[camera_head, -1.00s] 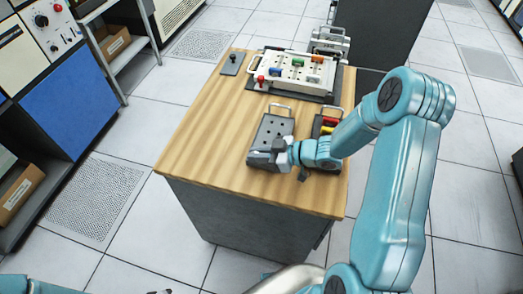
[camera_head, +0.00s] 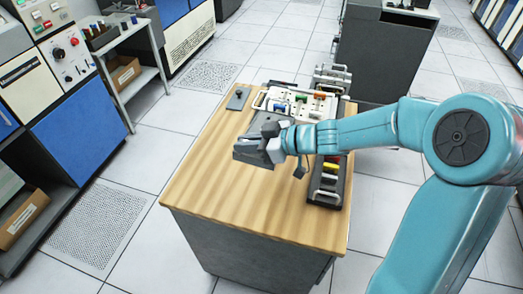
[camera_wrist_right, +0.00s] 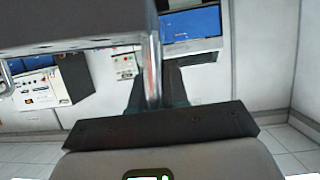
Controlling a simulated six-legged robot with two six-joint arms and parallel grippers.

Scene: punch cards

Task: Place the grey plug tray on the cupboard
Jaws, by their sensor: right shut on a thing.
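My right gripper (camera_head: 284,143) is shut on the grey plug tray (camera_head: 256,152) and holds it tilted above the wooden top of a cabinet (camera_head: 205,180). The arm and gripper hide part of the tray. In the right wrist view, the tray (camera_wrist_right: 75,30) fills the upper left as a dark grey slab, and a metal bar (camera_wrist_right: 153,65) stands in front of the dark jaws. A dark grey cupboard (camera_head: 382,55) stands behind and to the right of the wooden-topped cabinet. My left gripper is out of view.
A dark tray with coloured plugs (camera_head: 328,180) lies at the wooden top's right edge. A white plug panel (camera_head: 295,103) and a small dark plate (camera_head: 238,98) lie at the back. The front left of the top is clear. A shelf rack (camera_head: 128,70) stands left.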

